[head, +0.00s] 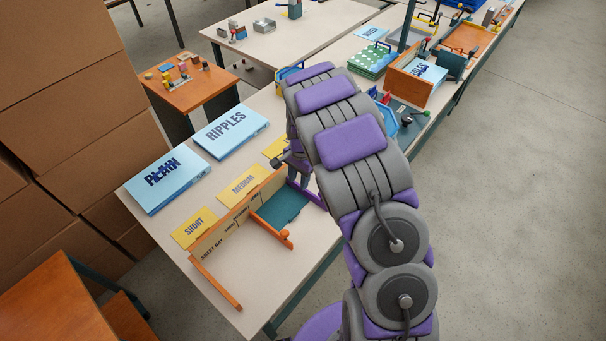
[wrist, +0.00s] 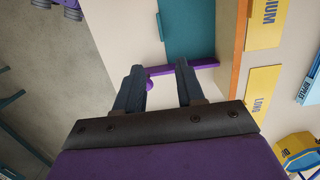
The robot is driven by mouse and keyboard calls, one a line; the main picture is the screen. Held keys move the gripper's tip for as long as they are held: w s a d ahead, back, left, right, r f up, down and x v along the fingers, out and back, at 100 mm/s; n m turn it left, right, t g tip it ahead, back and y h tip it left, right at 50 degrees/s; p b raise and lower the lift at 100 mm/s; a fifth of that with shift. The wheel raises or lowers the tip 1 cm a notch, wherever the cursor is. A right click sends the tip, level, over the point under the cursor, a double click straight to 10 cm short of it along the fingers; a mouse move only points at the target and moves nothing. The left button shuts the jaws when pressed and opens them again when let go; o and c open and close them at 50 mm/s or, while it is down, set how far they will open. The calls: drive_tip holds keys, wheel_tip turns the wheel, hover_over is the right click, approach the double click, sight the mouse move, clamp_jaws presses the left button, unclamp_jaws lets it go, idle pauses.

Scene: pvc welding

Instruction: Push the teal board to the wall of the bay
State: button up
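The teal board (head: 280,208) lies flat in the bay, between an orange divider with a ball end (head: 275,230) and a purple bar (head: 306,194). The bay's lettered wall (head: 228,228) runs along its back. In the wrist view the teal board (wrist: 187,30) is ahead of my gripper (wrist: 158,76). A pale strip shows between board and orange wall edge (wrist: 238,45); whether it is a gap or wall face I cannot tell. My gripper's fingers are apart. The purple bar (wrist: 203,66) passes by the fingertips, its ball end between them. In the head view my arm partly hides the gripper.
Yellow cards (head: 241,185) lie behind the wall. Blue boxes PLAIN (head: 166,181) and RIPPLES (head: 230,130) sit farther back. The table is bare in front of the orange divider (head: 247,270). Other tables with tools stand beyond; cardboard boxes (head: 55,60) are stacked at left.

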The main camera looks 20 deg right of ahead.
drive_tip(key=a, duration=0.2)
drive_tip(key=b, duration=0.2)
hover_over(294, 214)
drive_tip(key=f, duration=1.1)
drive_tip(key=shift+w, duration=0.2)
drive_tip(key=f, duration=0.5)
drive_tip(key=shift+s+d+b, duration=0.1)
drive_tip(key=shift+d+b, duration=0.2)
drive_tip(key=shift+d, duration=0.1)
drive_tip(key=shift+a+f, duration=0.15)
drive_tip(key=shift+f, duration=0.35)
drive_tip(key=shift+a+f, duration=0.1)
drive_tip(key=shift+a, duration=0.3)
drive_tip(key=shift+d, duration=0.3)
drive_tip(key=c, duration=0.4)
clamp_jaws()
